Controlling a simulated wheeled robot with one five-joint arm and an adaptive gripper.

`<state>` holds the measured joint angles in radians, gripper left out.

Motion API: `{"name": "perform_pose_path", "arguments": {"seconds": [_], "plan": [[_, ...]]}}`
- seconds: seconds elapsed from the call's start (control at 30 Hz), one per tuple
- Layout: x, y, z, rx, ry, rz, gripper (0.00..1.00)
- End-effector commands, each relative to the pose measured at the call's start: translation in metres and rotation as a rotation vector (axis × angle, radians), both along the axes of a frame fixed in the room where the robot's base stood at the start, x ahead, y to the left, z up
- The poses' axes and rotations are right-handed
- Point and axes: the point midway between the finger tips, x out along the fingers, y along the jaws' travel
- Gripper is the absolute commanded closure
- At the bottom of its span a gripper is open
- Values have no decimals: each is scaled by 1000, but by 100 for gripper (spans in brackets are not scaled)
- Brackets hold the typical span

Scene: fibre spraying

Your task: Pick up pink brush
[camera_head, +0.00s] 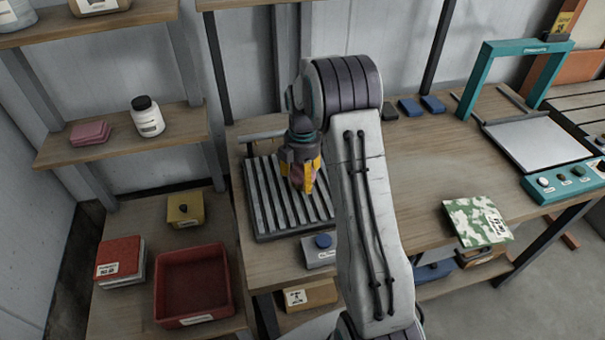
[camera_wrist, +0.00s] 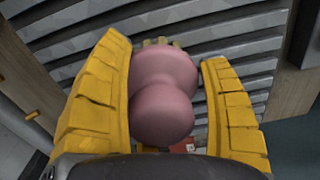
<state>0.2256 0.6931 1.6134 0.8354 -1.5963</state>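The pink brush (camera_wrist: 163,95) has a rounded, bulbous pink body and a bit of tan at its far end in the wrist view. It sits between the two yellow fingers of my gripper (camera_wrist: 170,75), which close in against it on both sides. In the head view my gripper (camera_head: 302,178) points down over the grey ribbed rack (camera_head: 262,205), with a little of the pink brush (camera_head: 297,180) showing between the fingers. The brush's far end is mostly hidden, and I cannot tell whether it touches the rack.
A grey box with a blue knob (camera_head: 321,243) stands just in front of the rack. A red bin (camera_head: 165,290), a red box (camera_head: 120,262) and a yellow box (camera_head: 186,208) sit at lower left. A teal-framed machine (camera_head: 530,130) stands at right. Bench between is mostly clear.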

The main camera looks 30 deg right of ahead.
Motion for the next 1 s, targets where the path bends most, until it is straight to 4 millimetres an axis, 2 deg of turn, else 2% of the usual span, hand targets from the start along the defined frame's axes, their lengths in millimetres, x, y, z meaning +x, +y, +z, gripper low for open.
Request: {"name": "perform_pose_path", "arguments": {"seconds": [0.03,0.47,0.77,1.0], "plan": [[0,0,0,0,0,0,35],[0,0,0,0,0,0,73],[0,0,2,0,-2,0,73],[1,0,18,-1,-4,0,73]]}}
